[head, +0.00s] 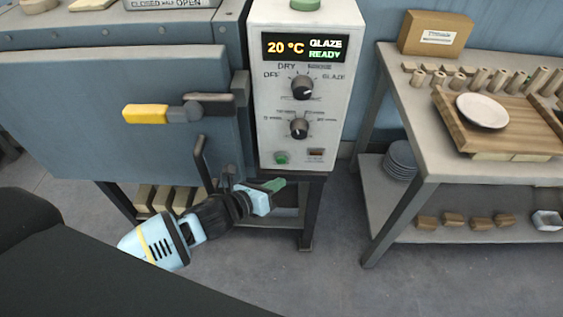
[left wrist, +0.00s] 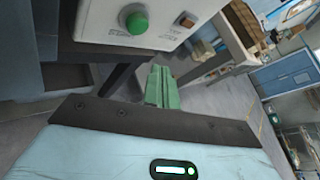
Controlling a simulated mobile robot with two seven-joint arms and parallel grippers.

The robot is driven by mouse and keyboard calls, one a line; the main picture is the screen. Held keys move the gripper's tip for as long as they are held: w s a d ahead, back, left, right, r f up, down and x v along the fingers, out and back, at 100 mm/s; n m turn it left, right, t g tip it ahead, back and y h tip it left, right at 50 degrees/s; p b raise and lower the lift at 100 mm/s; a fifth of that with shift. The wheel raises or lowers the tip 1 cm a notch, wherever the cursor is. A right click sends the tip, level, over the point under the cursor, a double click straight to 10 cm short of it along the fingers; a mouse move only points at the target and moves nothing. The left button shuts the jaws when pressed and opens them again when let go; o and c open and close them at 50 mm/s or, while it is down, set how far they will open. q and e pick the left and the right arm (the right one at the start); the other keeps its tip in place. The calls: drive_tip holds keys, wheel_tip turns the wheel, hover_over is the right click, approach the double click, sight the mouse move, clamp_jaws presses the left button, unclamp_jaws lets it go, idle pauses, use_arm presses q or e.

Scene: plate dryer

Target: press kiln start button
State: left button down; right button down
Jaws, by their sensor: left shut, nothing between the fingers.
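The white kiln control panel (head: 268,110) shows "20 °C" and "GLAZE READY" on its display. A green round button (head: 282,158) sits at its lower left, beside a small orange-brown switch (head: 316,154). In the left wrist view the green button (left wrist: 135,20) is at the top, with the switch (left wrist: 186,19) to its right. My left gripper (head: 278,184) is shut and empty, just below the panel's lower edge and apart from the button. Its green fingertips (left wrist: 158,85) are together in the left wrist view. My right gripper is not in view.
The blue kiln door (head: 75,130) with a yellow-ended handle (head: 145,114) stands left of the panel. A table (head: 400,130) at the right holds a wooden board (head: 480,137) with a white plate (head: 484,110). Floor shows between the kiln stand and the table.

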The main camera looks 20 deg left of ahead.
sight(281, 159)
use_arm(q)
drive_tip(key=w, duration=0.2)
drive_tip(key=w+a, duration=0.1)
drive_tip(key=shift+w, duration=0.35)
idle(1.8)
drive_tip(key=shift+w, duration=0.1)
drive_tip(key=shift+w+a+r, duration=0.1)
drive_tip(key=shift+w+a, duration=0.05)
drive_tip(key=shift+w, duration=0.15)
